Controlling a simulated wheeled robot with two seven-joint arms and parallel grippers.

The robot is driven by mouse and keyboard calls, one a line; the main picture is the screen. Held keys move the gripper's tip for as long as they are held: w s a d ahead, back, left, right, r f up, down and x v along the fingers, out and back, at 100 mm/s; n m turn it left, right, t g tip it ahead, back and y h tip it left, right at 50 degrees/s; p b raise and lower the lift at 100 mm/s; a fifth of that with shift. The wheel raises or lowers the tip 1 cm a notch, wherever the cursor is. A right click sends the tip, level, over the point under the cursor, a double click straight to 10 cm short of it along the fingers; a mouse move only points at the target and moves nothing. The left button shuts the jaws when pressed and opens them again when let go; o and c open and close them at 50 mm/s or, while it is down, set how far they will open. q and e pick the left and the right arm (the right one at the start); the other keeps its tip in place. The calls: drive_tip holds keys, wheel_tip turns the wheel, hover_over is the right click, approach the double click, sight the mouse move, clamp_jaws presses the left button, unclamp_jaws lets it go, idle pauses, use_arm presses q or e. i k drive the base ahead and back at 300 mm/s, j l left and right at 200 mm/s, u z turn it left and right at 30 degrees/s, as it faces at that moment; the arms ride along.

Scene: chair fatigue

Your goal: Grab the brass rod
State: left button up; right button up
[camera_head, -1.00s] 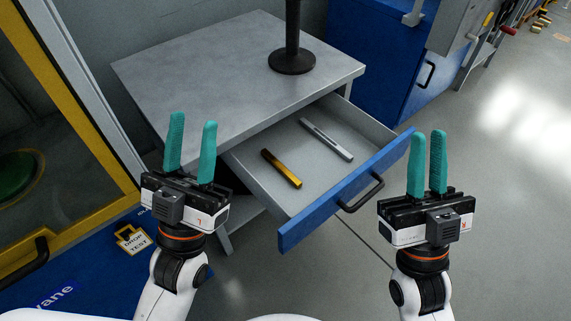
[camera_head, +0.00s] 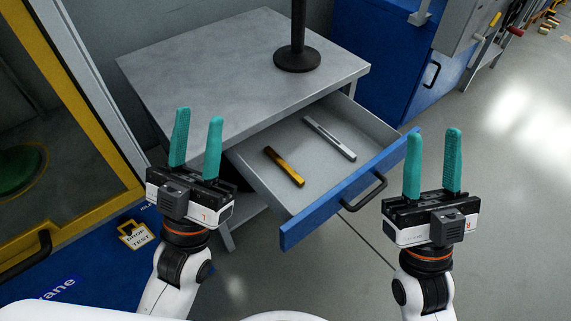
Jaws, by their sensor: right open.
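The brass rod (camera_head: 284,166) is a short gold bar lying in the open drawer (camera_head: 312,195), on the drawer's left side. A silver bar (camera_head: 330,138) lies to its right in the same drawer, apart from it. My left gripper (camera_head: 197,144) has teal fingers, is open and empty, and stands left of the drawer, in front of the table. My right gripper (camera_head: 433,162) is open and empty, to the right of the drawer's blue front. Neither gripper touches the rod.
The grey table (camera_head: 235,75) above the drawer carries a black post (camera_head: 297,58). The drawer front has a black handle (camera_head: 365,192). A blue cabinet (camera_head: 382,60) stands behind, and a yellow-framed enclosure (camera_head: 95,110) is at the left.

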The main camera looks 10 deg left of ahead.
sight(275, 156)
drive_tip(key=i+l, duration=0.15)
drive_tip(key=l, duration=0.25)
drive_tip(key=i+l+u, duration=0.1)
drive_tip(key=l, duration=0.3)
drive_tip(key=i+l, duration=0.15)
drive_tip(key=l, duration=0.25)
drive_tip(key=i+l+u, duration=0.1)
drive_tip(key=l, duration=0.35)
drive_tip(key=u, duration=1.85)
